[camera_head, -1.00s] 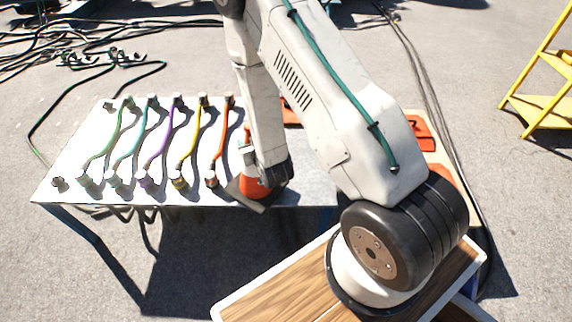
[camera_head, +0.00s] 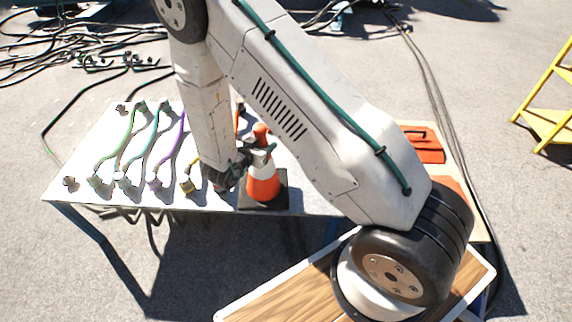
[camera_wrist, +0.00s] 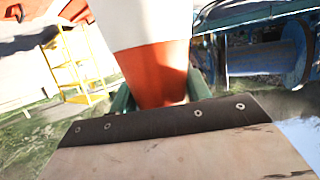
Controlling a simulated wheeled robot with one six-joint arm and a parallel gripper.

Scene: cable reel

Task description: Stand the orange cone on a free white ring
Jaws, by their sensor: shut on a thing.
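The orange cone (camera_head: 263,187) has a white band and a black square base. In the head view it looks about upright, at the front right part of the white table (camera_head: 312,200). I cannot tell whether its base touches the table or hangs just above it. My gripper (camera_head: 262,149) is shut on the cone's narrow upper part. In the wrist view the cone (camera_wrist: 155,70) fills the top middle, between the green fingers of my gripper (camera_wrist: 160,97). I cannot make out a white ring in either view.
Several coloured cables, among them a purple one (camera_head: 168,150), lie in a row on the table, left of the cone. My arm covers part of the table. Orange items (camera_head: 420,143) lie on a pale surface at right. A yellow ladder-like stand (camera_head: 548,115) is farther right.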

